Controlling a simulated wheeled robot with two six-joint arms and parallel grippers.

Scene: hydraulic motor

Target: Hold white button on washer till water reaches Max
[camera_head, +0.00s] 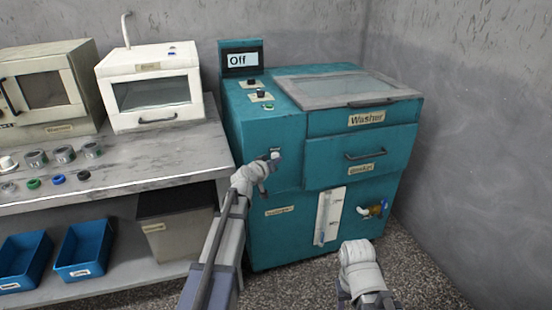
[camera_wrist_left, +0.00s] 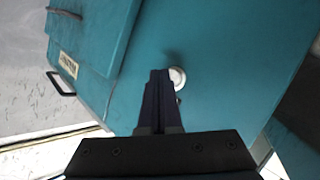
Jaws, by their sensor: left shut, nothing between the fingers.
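A workbench (camera_head: 120,170) on the left holds a white machine (camera_head: 150,90) and several small parts. Blue bins (camera_head: 85,256) stand below. The floor at right is clear.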

